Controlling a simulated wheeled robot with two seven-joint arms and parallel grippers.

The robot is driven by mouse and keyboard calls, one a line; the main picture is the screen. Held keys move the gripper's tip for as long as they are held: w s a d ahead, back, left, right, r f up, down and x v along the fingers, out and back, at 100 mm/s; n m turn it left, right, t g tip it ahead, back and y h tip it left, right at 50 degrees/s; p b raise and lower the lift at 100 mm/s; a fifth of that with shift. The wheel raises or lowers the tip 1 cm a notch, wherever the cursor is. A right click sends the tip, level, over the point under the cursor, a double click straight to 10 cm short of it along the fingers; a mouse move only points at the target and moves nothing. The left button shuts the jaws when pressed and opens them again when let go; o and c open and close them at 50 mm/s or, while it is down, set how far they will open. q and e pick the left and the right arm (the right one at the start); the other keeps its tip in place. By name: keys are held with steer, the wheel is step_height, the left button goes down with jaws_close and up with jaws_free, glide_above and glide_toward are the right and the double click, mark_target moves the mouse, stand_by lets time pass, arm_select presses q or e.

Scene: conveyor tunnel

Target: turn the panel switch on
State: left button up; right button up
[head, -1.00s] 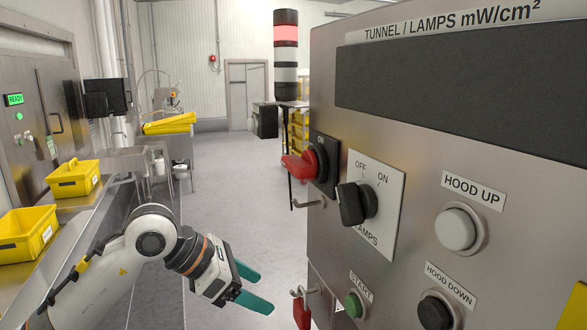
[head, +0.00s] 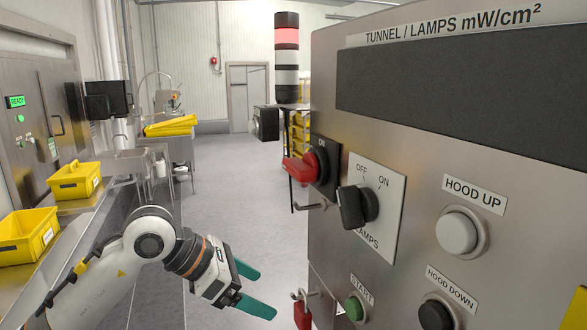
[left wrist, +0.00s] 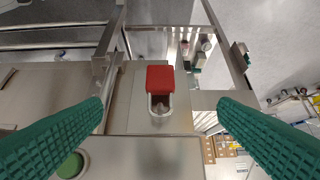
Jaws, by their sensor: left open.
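The panel switch is a black rotary knob (head: 358,206) on a white plate (head: 385,228) marked OFF, ON and LAMPS, on the steel panel at right. Its grip faces me; I cannot tell clearly which mark it points to. My left gripper (head: 262,293) is open and empty, with teal fingers, low and to the left of the panel and apart from the knob. In the left wrist view, its two fingers (left wrist: 160,125) stand wide apart on either side of the view, with a red padlock (left wrist: 160,78) seen beyond and between them. My right gripper is not in view.
A red-handled rotary switch (head: 302,168) sits left of the knob. HOOD UP (head: 457,232), HOOD DOWN (head: 437,314) and green START (head: 355,309) buttons are on the panel. A metal handle (head: 310,206) juts from its left edge. Yellow bins (head: 74,181) stand at left. The aisle floor is clear.

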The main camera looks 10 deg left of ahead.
mark_target(289, 169)
arm_select(q)
steer(key=shift+o, duration=0.5)
steer(key=s+a+r+t+h+p, duration=0.1)
steer(key=a+r+t+h, duration=0.1)
steer(key=r, duration=0.7)
steer(key=s+a+r+t+h, duration=0.2)
steer(key=r+h, duration=0.3)
steer(key=r, duration=0.5)
steer(key=shift+s+a+r+t+p, duration=0.15)
steer(key=shift+a+r+t+p, duration=0.15)
steer(key=shift+a+t+p, duration=0.1)
steer(key=p+x, duration=0.2)
steer(key=x, duration=0.1)
steer(key=p+x, duration=0.2)
steer(key=x, duration=0.2)
steer(key=r+p+x, duration=0.1)
steer(key=p+x, duration=0.1)
steer(key=x, duration=0.2)
steer(key=shift+d, duration=0.15)
steer(key=shift+w+d+f, duration=0.1)
steer(key=shift+w+d, duration=0.2)
